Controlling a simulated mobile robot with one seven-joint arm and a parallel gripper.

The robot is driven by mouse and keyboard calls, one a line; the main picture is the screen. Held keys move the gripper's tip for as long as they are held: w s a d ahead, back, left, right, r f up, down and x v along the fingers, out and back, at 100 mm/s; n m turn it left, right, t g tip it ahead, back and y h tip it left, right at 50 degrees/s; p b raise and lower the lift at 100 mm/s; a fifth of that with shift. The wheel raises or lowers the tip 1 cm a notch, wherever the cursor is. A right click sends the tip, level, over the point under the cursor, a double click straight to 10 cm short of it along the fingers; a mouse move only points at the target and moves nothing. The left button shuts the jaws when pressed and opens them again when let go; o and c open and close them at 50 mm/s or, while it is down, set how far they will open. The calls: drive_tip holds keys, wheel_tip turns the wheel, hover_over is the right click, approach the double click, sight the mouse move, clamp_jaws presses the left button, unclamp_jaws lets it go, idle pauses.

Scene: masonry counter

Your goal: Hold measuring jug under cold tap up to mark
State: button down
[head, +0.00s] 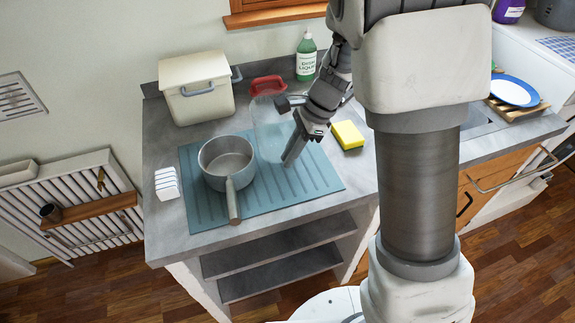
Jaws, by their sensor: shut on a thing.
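The clear measuring jug (270,133) stands on the blue ribbed drying mat (315,178), right of the saucepan. It is see-through, so its outline is faint, and I cannot make out its mark or any water in it. My gripper (291,158) points down at the jug's right side and is shut on it. The exact contact is too small to tell. The cold tap is not visible. Part of a grey sink area (482,124) shows at the right, mostly hidden behind my arm.
A grey saucepan (226,160) stands on the mat, handle forward. A white rack (167,184), cream bin (197,88), red dish (267,86), green soap bottle (306,58) and yellow sponge (347,135) surround the mat. A blue-rimmed plate (514,91) sits at the right.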

drive_tip(key=shift+a+f, duration=0.15)
drive_tip(key=shift+a, duration=0.05)
drive_tip(key=shift+f+b, duration=0.3)
drive_tip(key=shift+f, duration=1.65)
drive_tip(key=shift+f, duration=0.2)
drive_tip(key=c, duration=0.9)
unclamp_jaws()
drive_tip(key=shift+r, duration=0.1)
